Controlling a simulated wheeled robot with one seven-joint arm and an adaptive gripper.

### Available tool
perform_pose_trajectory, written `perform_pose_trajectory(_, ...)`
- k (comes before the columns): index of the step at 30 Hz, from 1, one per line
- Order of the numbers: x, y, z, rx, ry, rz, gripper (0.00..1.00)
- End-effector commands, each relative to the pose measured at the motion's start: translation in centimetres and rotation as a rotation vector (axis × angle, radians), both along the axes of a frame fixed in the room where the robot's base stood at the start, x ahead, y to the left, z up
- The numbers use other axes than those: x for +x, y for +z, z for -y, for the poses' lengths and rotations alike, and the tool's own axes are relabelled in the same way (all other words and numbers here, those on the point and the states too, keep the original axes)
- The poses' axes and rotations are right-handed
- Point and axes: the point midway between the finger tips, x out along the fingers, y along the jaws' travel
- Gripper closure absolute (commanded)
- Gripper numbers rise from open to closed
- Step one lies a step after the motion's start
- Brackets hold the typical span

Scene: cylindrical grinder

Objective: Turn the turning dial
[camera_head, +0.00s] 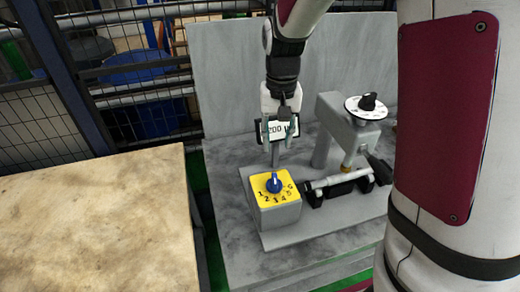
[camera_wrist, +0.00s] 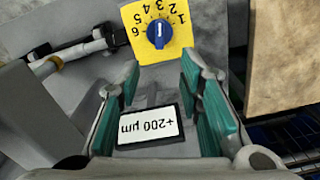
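A blue dial knob (camera_head: 274,184) sits on a yellow plate (camera_head: 265,200) numbered 1 to 6, atop a grey block. The knob also shows in the wrist view (camera_wrist: 159,33) at the top centre, with a white mark lying roughly in line with the 3; I cannot tell which end points. A small display (camera_wrist: 150,127) reads "+200 µm", upside down in the wrist view. My gripper (camera_head: 279,143) is over the dial, fingers pointing down. In the wrist view my gripper (camera_wrist: 160,80) has its teal-padded fingers apart, with nothing between the tips. It appears clear of the knob.
A grey machine arm (camera_head: 338,121) with a white disc and black knob (camera_head: 367,102) stands right of the dial. A cylindrical workpiece (camera_head: 340,181) lies below it. A wooden-topped table (camera_head: 95,225) is at left, and a mesh fence (camera_head: 40,125) stands behind.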

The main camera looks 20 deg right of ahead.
Motion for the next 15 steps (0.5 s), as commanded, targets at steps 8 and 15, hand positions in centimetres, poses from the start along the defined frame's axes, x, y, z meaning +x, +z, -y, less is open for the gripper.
perform_pose_trajectory(8, 0.1, -2.4, 0.1, -0.006, -0.005, -0.013, 0.67)
perform_pose_trajectory(15, 0.0, -7.0, 0.1, -0.006, -0.004, -0.014, 0.67)
